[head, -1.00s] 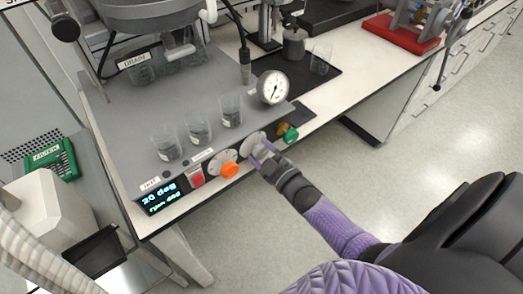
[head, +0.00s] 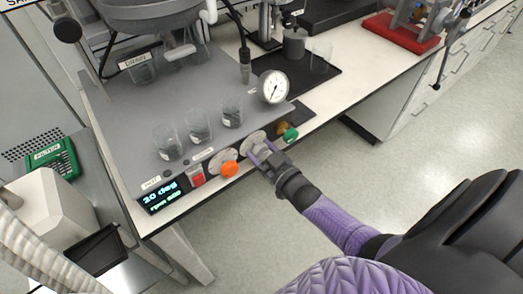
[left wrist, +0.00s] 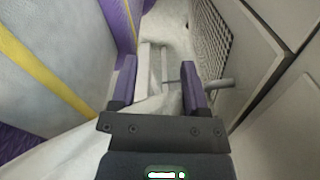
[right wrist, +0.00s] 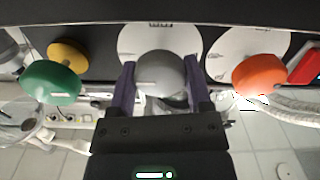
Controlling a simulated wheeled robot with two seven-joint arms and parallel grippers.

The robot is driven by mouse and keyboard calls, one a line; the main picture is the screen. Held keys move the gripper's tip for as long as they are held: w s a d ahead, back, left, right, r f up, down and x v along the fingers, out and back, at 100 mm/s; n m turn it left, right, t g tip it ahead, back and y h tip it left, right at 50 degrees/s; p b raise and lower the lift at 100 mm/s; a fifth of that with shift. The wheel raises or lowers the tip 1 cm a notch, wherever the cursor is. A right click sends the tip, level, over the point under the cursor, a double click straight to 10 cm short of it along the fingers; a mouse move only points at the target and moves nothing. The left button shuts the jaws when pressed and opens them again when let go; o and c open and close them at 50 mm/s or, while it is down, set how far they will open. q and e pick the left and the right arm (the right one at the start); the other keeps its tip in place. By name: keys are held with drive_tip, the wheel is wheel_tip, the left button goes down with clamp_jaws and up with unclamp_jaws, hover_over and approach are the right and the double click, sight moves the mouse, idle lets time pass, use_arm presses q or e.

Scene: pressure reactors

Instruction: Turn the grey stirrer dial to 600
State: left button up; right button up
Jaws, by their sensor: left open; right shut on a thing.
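The grey stirrer dial (right wrist: 160,75) is a round knob in front of a white scale disc (right wrist: 140,38). My right gripper (right wrist: 160,88) is shut on it, one finger on each side. In the head view the right gripper (head: 264,155) reaches the panel from below right, and the disc (head: 252,140) shows beside it. The display (head: 163,197) shows "20 deg" and a green rpm line whose digits are too blurred to read surely. My left gripper (left wrist: 158,85) is open and empty in its wrist view, away from the panel.
An orange knob (right wrist: 260,75) and a red switch (right wrist: 308,66) sit on one side of the dial. Green (right wrist: 50,82) and yellow (right wrist: 68,53) knobs sit on the other.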

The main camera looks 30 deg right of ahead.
drive_tip(key=shift+f, duration=0.1)
idle(0.3)
drive_tip(key=o, duration=1.3)
drive_tip(key=s, duration=0.3)
drive_tip(key=s+p, duration=0.1)
drive_tip(key=s, duration=0.2)
drive_tip(key=s+p, duration=0.1)
drive_tip(key=s, duration=0.3)
drive_tip(key=shift+d, duration=0.4)
